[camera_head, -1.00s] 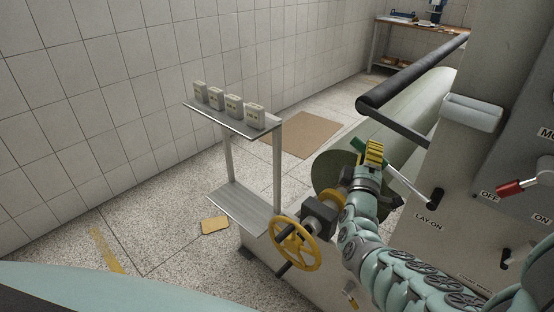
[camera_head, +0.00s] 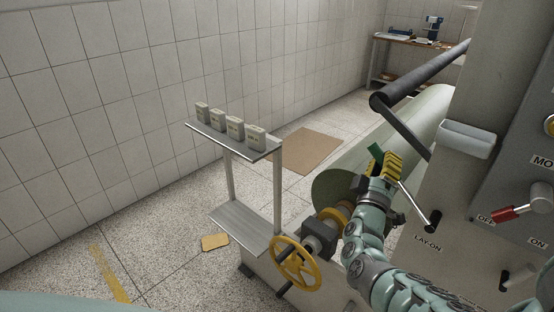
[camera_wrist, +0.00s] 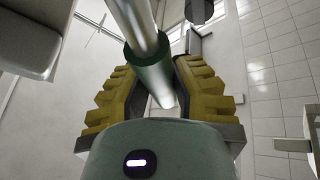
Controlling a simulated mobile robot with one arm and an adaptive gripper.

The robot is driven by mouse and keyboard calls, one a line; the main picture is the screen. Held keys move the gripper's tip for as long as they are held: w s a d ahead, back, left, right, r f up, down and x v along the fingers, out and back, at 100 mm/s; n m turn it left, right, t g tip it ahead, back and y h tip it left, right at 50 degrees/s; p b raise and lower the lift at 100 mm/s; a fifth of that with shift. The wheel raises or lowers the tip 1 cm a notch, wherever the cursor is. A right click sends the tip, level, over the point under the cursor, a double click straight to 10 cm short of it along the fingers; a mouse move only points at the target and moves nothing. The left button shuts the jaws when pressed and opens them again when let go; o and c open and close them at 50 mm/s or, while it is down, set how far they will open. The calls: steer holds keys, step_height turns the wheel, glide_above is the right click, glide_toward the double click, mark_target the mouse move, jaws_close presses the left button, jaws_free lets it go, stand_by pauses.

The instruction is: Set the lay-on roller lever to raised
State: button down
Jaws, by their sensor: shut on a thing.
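The lay-on lever (camera_head: 414,199) is a silver rod with a green handle (camera_head: 375,152). It rises up and left from a dark pivot on the machine's side, above the LAY-ON label (camera_head: 428,240). My gripper (camera_head: 384,163), with yellow ribbed fingers, is shut on the green handle. In the wrist view the handle (camera_wrist: 150,70) lies between the two fingers (camera_wrist: 152,92), with the rod running toward the top. The black lay-on roller (camera_head: 422,73) is held on a dark arm above the large pale green roll (camera_head: 329,184), with a gap between them.
A red-tipped switch (camera_head: 515,211) between OFF and ON is on the panel at right. A metal shelf stand (camera_head: 238,143) with several small boxes is to the left. Open floor lies beyond it.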

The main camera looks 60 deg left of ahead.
steer(key=shift+r, duration=0.4)
steer(key=c, duration=0.7)
jaws_free()
steer(key=shift+w+d+f, duration=0.1)
steer(key=shift+f, duration=0.05)
steer(key=shift+c, duration=0.2)
steer(key=shift+f, duration=0.1)
steer(key=shift+s+d+f, duration=0.15)
steer(key=shift+s+f, duration=0.05)
steer(key=shift+s, duration=0.2)
steer(key=v, duration=1.1)
steer(key=shift+r, duration=0.1)
